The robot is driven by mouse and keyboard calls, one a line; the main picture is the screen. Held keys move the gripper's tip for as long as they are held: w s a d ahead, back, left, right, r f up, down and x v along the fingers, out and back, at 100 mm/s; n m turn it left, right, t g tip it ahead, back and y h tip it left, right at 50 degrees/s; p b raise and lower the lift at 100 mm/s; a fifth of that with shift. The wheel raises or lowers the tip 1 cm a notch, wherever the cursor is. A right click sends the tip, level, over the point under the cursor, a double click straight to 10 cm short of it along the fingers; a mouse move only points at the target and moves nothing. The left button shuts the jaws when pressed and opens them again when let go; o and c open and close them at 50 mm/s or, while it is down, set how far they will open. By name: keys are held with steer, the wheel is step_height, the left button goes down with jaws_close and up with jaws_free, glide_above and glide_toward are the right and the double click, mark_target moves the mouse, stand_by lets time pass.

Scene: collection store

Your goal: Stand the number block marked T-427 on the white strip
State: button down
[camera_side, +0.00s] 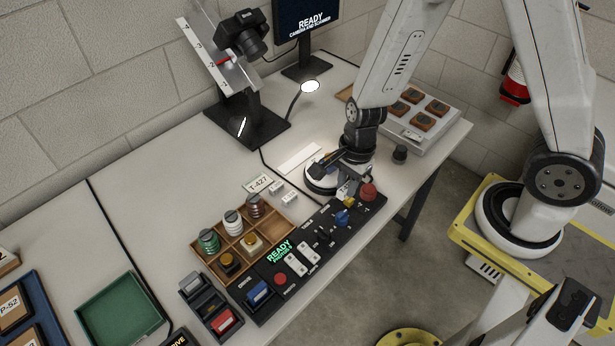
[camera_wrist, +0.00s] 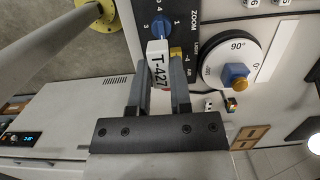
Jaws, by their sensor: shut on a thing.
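The white number block marked T-427 (camera_wrist: 157,66) is between the two fingers of my gripper (camera_wrist: 158,84) in the wrist view, with its label facing the camera. My gripper is shut on it. In the side view my gripper (camera_side: 350,184) is over the back end of the control panel, beside the round dial, and largely hides the block. The white strip (camera_side: 300,158) lies flat on the table behind the dial, with nothing standing on it. It also shows in the wrist view (camera_wrist: 277,52), right of the dial.
The white dial (camera_wrist: 215,62) with a blue knob is close to the gripper. The black control panel (camera_side: 318,240) carries several knobs and buttons. A T-427 card (camera_side: 257,183) and small white blocks (camera_side: 290,196) are left of the dial. A wooden tray (camera_side: 214,254) holds several spools.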

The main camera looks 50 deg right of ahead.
steer(key=w+d, duration=0.5)
steer(key=w, duration=0.4)
glide_above(289, 166)
steer(key=shift+s+d+f, duration=0.1)
steer(key=shift+f, duration=2.1)
steer(key=shift+s+d+f, duration=0.1)
steer(key=shift+f, duration=2.05)
steer(key=shift+f, duration=0.15)
steer(key=shift+w+f, duration=0.15)
steer(key=shift+w, duration=0.05)
steer(key=shift+f, duration=1.55)
steer(key=shift+f, duration=0.2)
